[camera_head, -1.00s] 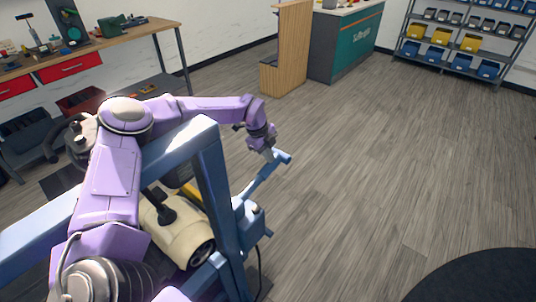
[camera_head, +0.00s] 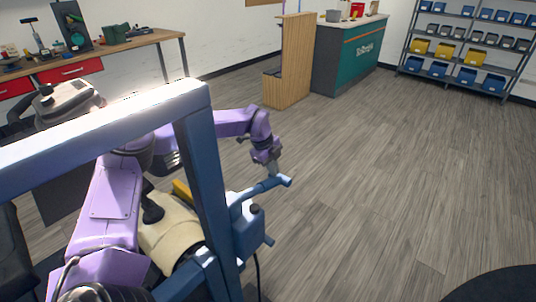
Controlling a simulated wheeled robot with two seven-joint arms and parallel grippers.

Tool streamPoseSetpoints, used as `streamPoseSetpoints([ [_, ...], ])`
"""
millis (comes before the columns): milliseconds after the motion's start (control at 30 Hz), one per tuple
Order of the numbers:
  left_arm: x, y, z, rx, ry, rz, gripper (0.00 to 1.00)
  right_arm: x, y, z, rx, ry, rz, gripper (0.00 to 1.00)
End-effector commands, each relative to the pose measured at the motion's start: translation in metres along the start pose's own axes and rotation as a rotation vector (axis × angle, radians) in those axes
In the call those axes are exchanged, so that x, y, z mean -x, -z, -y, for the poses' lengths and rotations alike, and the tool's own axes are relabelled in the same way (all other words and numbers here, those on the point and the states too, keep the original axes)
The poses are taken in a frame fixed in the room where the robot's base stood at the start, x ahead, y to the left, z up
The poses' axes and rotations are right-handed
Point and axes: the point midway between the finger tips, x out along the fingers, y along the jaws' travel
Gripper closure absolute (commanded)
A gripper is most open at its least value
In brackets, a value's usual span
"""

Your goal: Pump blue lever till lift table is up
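The blue lever (camera_head: 262,189) sticks out to the right from a blue housing beside a blue upright post, with a short crossbar at its end. My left gripper (camera_head: 275,173), on the purple arm, points down and its fingertips meet the lever near the crossbar. Whether the fingers are closed around it is too small to tell. A blue lift frame (camera_head: 205,150) with a long top beam stands in front and hides part of my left arm. The beige machine body (camera_head: 170,236) sits behind the post. The lift table's top surface cannot be made out clearly. My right gripper is not in view.
A workbench (camera_head: 130,43) with red drawers stands at the back left. A wooden partition (camera_head: 290,65) and a green counter (camera_head: 352,60) are at the back, a bin shelf (camera_head: 465,50) at the back right. The floor right of the lever is clear. A dark round shape (camera_head: 495,287) is at bottom right.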

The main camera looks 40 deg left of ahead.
Motion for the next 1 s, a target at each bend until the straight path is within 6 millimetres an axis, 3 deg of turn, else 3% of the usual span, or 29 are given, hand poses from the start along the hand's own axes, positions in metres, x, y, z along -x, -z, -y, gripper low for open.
streamPoseSetpoints([
  [133, -0.011, 0.0, -0.004, -0.003, -0.008, -0.001, 1.0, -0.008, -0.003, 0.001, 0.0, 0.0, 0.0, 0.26],
  [667, -0.013, -0.001, -0.009, 0.0, -0.019, -0.003, 1.0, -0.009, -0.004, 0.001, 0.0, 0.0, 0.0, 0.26],
  [767, -0.004, -0.002, -0.01, 0.003, -0.017, -0.002, 1.0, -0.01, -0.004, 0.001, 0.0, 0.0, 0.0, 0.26],
  [1000, 0.052, -0.004, -0.01, 0.007, 0.002, 0.0, 1.0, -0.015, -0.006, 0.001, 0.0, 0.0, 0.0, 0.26],
])
